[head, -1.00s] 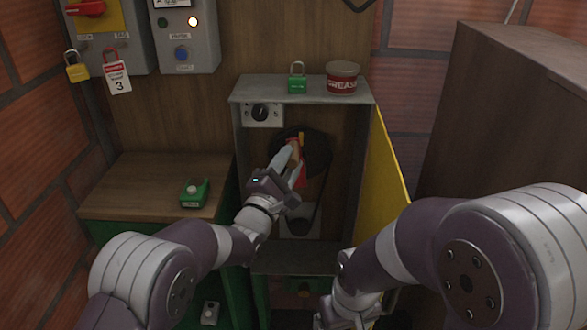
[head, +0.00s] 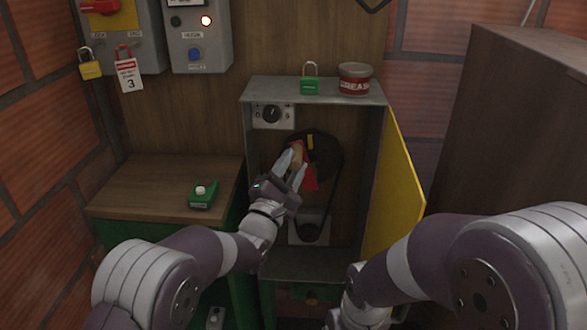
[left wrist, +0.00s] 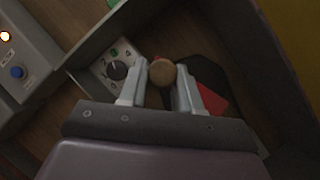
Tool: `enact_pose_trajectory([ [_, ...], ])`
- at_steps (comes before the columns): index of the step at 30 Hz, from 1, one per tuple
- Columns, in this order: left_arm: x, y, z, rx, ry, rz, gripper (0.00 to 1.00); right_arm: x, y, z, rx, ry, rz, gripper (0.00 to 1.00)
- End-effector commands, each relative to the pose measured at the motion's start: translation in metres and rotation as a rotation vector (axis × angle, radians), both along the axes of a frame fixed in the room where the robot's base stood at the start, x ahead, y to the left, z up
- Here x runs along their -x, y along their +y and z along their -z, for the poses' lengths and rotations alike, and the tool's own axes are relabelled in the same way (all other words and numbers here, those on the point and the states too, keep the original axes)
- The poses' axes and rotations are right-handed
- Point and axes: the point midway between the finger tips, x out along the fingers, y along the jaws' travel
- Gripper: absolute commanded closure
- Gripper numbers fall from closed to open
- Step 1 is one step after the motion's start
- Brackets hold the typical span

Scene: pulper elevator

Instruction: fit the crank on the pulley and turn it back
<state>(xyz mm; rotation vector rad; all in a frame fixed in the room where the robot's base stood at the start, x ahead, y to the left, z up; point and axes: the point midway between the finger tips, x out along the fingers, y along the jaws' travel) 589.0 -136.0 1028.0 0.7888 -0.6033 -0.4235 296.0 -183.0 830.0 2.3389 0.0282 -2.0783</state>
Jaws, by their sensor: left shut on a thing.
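The crank has a wooden handle (head: 297,158) and a red arm (head: 310,178), and lies in front of the black pulley (head: 326,160) inside the open grey cabinet. A yellow mark (head: 310,142) shows near the pulley's top. My left gripper (head: 295,167) is shut on the wooden handle. In the left wrist view the handle's round end (left wrist: 162,72) sits between the two fingers (left wrist: 160,88), with part of the red arm (left wrist: 214,107) behind the right finger. The joint between crank and pulley is hidden. My right arm comes in at the right; its gripper is out of view.
The grey cabinet (head: 262,93) has a dial (head: 271,114) at upper left and a yellow door (head: 398,190) open at right. A green padlock (head: 310,85) and grease tin (head: 355,80) stand on top.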

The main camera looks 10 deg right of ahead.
Motion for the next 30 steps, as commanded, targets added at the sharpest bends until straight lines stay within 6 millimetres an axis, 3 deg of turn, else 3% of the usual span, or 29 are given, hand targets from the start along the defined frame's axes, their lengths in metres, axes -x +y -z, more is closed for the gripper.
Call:
enact_pose_trajectory([
  [7, 0.0, 0.001, 0.0, 0.006, -0.002, -0.001, 1.0, 0.0, 0.0, 0.002, 0.0, 0.0, 0.0, 0.18],
  [16, -0.004, 0.013, 0.009, 0.136, 0.034, -0.001, 1.0, 0.0, 0.0, 0.028, 0.0, 0.0, 0.0, 0.18],
  [30, -0.005, 0.015, 0.006, 0.156, 0.041, -0.002, 1.0, 0.0, 0.0, 0.028, 0.0, 0.0, 0.0, 0.18],
])
